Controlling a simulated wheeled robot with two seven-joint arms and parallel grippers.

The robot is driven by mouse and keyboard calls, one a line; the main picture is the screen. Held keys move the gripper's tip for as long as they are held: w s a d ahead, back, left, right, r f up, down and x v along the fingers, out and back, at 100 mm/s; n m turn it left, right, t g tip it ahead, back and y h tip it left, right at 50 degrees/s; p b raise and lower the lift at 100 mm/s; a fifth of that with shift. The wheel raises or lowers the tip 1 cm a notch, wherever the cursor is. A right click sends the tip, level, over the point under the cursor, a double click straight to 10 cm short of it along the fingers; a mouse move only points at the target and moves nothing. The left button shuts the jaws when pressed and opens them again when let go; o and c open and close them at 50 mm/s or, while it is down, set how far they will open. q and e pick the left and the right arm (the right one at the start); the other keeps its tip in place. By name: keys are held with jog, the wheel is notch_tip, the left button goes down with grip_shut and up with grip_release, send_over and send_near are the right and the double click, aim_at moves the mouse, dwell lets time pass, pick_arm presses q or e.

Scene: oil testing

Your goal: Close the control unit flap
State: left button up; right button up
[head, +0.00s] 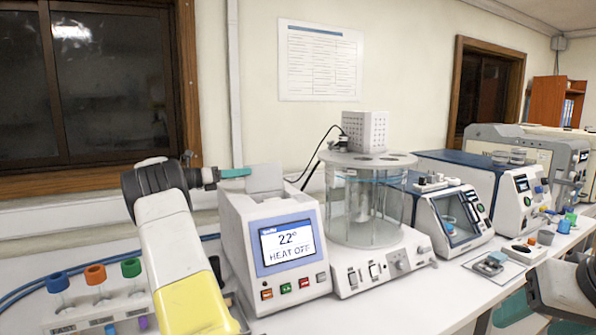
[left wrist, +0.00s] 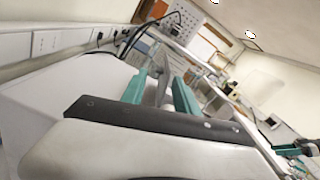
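The control unit (head: 275,245) is a white box on the bench, with a screen reading 22° HEAT OFF. Its pale flap (head: 264,178) stands raised on the top. My left gripper (head: 236,173) is at the flap's left edge, its teal finger level with it. In the left wrist view the two teal fingers (left wrist: 160,92) are spread apart. A thin grey plate, seemingly the flap, shows between them; I cannot tell whether either finger touches it. A small teal and dark shape at the right edge of that view may be my right gripper (left wrist: 289,150); its fingers are unclear.
A glass bath (head: 365,205) with a pump head stands right of the unit. Bench instruments (head: 450,215) continue to the right. A rack of capped tubes (head: 100,305) is at lower left. The wall lies close behind the unit.

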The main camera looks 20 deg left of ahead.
aim_at(259, 171)
pick_arm(q)
jog(key=x, duration=0.8)
grip_shut()
jog(key=shift+a, duration=0.1)
dwell(1.3)
